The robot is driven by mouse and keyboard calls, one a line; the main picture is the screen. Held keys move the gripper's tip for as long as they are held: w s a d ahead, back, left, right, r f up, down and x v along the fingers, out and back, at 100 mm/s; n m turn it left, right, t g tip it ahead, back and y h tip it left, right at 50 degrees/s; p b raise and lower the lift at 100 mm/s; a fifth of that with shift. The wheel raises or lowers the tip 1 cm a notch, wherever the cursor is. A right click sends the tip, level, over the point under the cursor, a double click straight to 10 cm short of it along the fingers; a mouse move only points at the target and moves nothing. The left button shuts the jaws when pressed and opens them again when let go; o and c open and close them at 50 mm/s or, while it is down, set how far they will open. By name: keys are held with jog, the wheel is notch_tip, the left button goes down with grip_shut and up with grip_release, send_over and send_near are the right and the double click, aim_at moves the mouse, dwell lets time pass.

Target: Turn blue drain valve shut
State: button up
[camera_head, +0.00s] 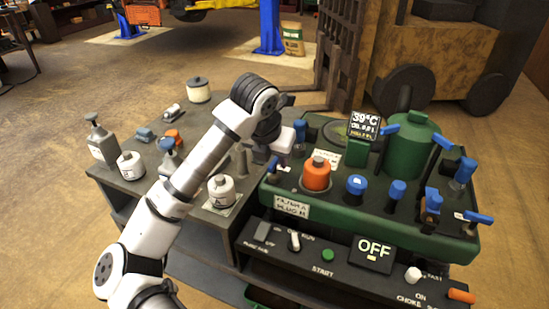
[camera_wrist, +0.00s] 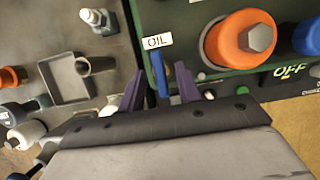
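A small blue lever handle (camera_wrist: 159,74) sits at the left edge of the green machine (camera_wrist: 228,87), next to a label reading OIL. In the wrist view my gripper (camera_wrist: 160,84) has two purple fingers apart, with the blue lever between them, closer to the right finger. I cannot tell whether that finger touches it. In the head view the blue handle (camera_head: 273,164) shows just below my gripper (camera_head: 284,158), which hides part of it. Other blue handles stand at the right end (camera_head: 478,217) and the back (camera_head: 444,142) of the green machine (camera_head: 340,205).
An orange cap (camera_head: 316,173) stands close to the right of the lever, with a blue cap (camera_head: 357,185) beyond it. A display (camera_head: 374,253) reads OFF. Another display (camera_head: 364,124) reads 39°C. The grey bench at left holds bottles and a square tray (camera_wrist: 68,80).

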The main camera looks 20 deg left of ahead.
jog(key=shift+x, duration=0.9)
jog(key=shift+c, duration=0.3)
grip_shut()
